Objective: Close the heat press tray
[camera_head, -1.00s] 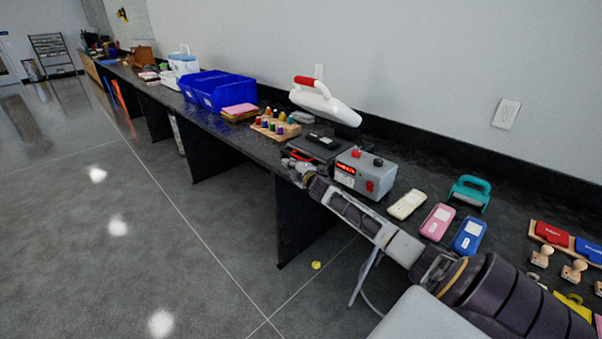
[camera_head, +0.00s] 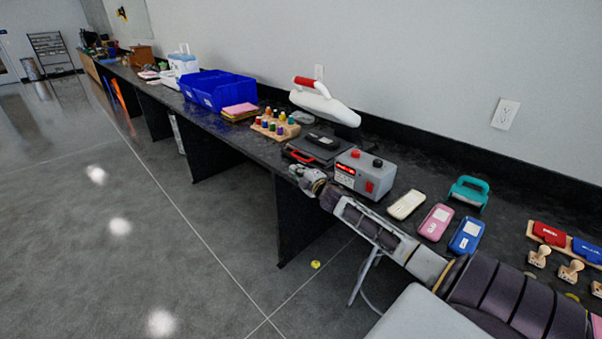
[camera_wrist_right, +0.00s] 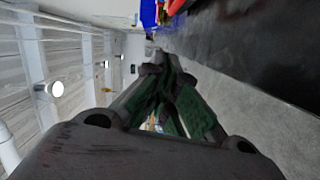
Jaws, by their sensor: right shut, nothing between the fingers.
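The heat press has a grey control box (camera_head: 365,174) with a lit red display and a raised white upper part (camera_head: 325,105) with a red grip. Its dark tray (camera_head: 326,154) lies low beside the box, with a red handle (camera_head: 300,156) at its front edge. I cannot tell how far the tray is out. My right gripper (camera_head: 296,170) is shut and empty, just in front of and below the handle, seemingly apart from it. The right wrist view shows its closed fingers (camera_wrist_right: 158,62) and something red (camera_wrist_right: 176,6) at the top edge. My left gripper is out of view.
Left of the press are a wooden rack of small bottles (camera_head: 275,127) and a blue bin (camera_head: 215,90). Right of it lie a cream case (camera_head: 406,204), a pink case (camera_head: 435,222) and a blue case (camera_head: 466,236). The floor before the bench is open.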

